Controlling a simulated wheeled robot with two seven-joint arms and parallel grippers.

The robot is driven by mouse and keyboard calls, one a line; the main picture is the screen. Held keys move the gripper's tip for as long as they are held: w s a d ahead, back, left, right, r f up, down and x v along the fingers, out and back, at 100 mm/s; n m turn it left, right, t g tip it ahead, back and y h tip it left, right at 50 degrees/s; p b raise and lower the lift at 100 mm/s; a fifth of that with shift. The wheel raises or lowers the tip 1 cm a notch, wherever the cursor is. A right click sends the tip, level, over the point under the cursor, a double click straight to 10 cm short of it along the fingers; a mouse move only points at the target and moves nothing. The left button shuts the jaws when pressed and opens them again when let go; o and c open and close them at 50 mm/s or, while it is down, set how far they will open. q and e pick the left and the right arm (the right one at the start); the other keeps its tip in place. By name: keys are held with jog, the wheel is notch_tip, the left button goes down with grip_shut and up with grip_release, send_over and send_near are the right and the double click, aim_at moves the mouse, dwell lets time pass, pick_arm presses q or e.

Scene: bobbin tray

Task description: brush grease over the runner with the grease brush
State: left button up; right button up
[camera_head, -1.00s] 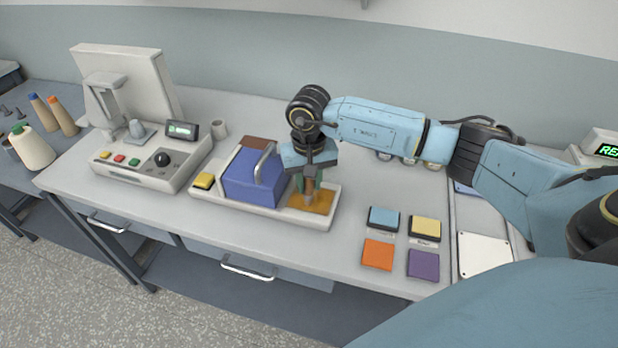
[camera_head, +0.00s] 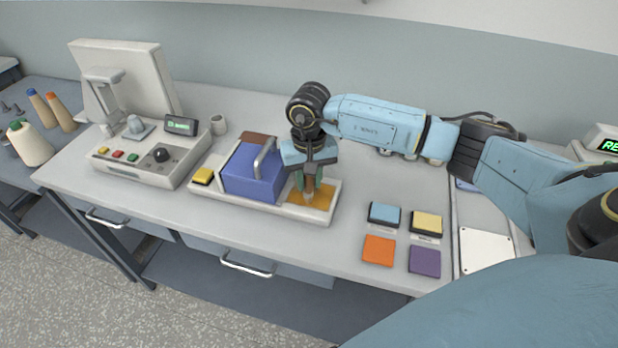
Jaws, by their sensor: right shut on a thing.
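My right gripper (camera_head: 309,183) points down at the right end of a pale tray (camera_head: 232,205). Its greenish fingers are shut on a small brown upright piece, which looks like the grease brush (camera_head: 310,187). The brush's lower end is at or just above an amber-brown patch (camera_head: 322,200) in the tray; I cannot tell if they touch. A blue block (camera_head: 249,184) with a grey metal handle, a red-brown piece (camera_head: 260,138) and a yellow block (camera_head: 203,176) are also in the tray. I cannot single out the runner for certain. My left gripper is out of view.
Several coloured square pads, including an orange one (camera_head: 379,250), lie to the right.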

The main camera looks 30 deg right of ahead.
jog(key=shift+f, duration=0.15)
jog(key=shift+w+d+b, duration=0.55)
jog(key=shift+d+b, duration=0.15)
jog(key=shift+b, duration=0.05)
jog(key=shift+w+d+b, duration=0.75)
jog(key=shift+d+b, duration=0.1)
jog(key=shift+b, duration=0.05)
